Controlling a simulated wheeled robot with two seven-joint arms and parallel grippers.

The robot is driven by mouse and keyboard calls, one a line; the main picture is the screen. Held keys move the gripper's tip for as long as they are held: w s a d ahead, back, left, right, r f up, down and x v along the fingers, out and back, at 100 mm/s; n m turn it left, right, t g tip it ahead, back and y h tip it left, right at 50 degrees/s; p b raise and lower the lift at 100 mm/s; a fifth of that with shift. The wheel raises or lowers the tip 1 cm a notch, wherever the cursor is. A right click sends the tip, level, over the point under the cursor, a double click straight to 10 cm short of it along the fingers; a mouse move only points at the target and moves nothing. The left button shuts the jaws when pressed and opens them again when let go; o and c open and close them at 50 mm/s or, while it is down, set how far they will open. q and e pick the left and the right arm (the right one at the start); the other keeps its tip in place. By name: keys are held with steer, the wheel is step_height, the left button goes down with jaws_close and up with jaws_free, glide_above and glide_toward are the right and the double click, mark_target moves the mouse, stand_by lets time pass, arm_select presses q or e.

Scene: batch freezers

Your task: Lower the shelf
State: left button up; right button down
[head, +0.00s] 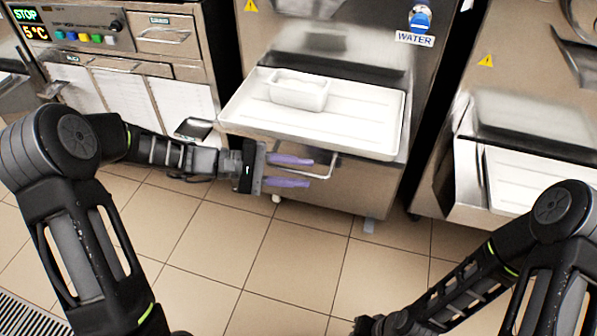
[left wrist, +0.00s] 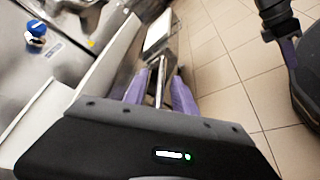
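The shelf (head: 365,126) is a white ribbed tray on the front of the middle freezer, raised and roughly level, with a small white tub (head: 299,94) on it. A metal bar handle (head: 322,172) hangs just below its front edge. My left gripper (head: 309,171) reaches it from the left, its two purple fingers apart, one above and one below the bar. In the left wrist view the handle (left wrist: 160,82) runs between the fingers with gaps visible, so the gripper looks open around it. My right arm ends low in the head view; its fingers are not clearly visible.
A freezer with a control panel (head: 75,36) stands at the left. Another freezer with its own white shelf (head: 512,185) stands at the right. A WATER label (head: 415,39) is on the middle freezer's front. The tiled floor (head: 300,260) in front is clear.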

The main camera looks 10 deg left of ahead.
arm_select(q)
jaws_close()
stand_by(0.3)
steer(key=shift+f, duration=0.1)
stand_by(1.1)
